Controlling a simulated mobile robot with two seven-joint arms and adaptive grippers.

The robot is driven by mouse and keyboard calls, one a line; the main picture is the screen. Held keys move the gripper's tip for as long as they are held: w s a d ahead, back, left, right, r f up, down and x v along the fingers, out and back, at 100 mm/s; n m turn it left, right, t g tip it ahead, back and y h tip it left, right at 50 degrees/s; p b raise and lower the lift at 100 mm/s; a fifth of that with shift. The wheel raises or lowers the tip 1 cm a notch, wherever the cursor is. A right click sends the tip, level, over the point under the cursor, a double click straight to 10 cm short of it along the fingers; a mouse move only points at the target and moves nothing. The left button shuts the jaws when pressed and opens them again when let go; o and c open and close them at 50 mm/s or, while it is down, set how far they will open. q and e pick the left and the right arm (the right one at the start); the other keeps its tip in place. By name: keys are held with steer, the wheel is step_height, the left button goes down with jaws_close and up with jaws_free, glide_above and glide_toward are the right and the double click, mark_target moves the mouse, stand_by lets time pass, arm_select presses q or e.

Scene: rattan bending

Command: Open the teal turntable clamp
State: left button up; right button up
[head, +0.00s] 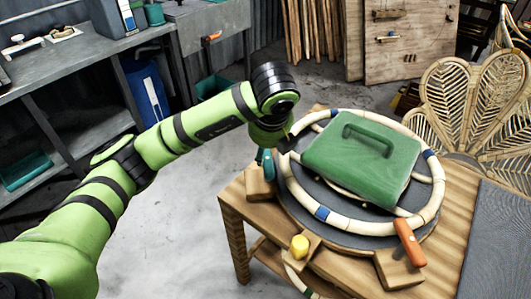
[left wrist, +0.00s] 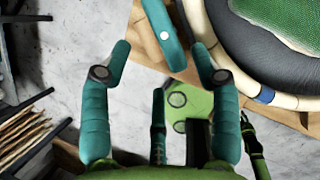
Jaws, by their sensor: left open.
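The teal turntable clamp (head: 268,165) stands on a wooden block at the left edge of the round dark turntable (head: 291,204). Its teal lever (left wrist: 158,16) with a pale round pin shows at the top of the left wrist view. My left gripper (head: 264,147) is just above the clamp in the head view, its fingers mostly hidden by my wrist. In the left wrist view my left gripper (left wrist: 161,50) is open, with its teal fingers on either side of the lever and gaps to both. I cannot tell whether anything touches.
A green block with a handle (head: 362,160) sits on the turntable inside a pale rattan ring (head: 362,228). An orange clamp (head: 410,243) and a yellow knob (head: 299,246) stand at the front of the wooden table (head: 461,205). A rattan chair back (head: 462,95) stands behind.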

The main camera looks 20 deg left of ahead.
arm_select(q)
steer(key=v, duration=0.5)
steer(key=shift+w, duration=0.1)
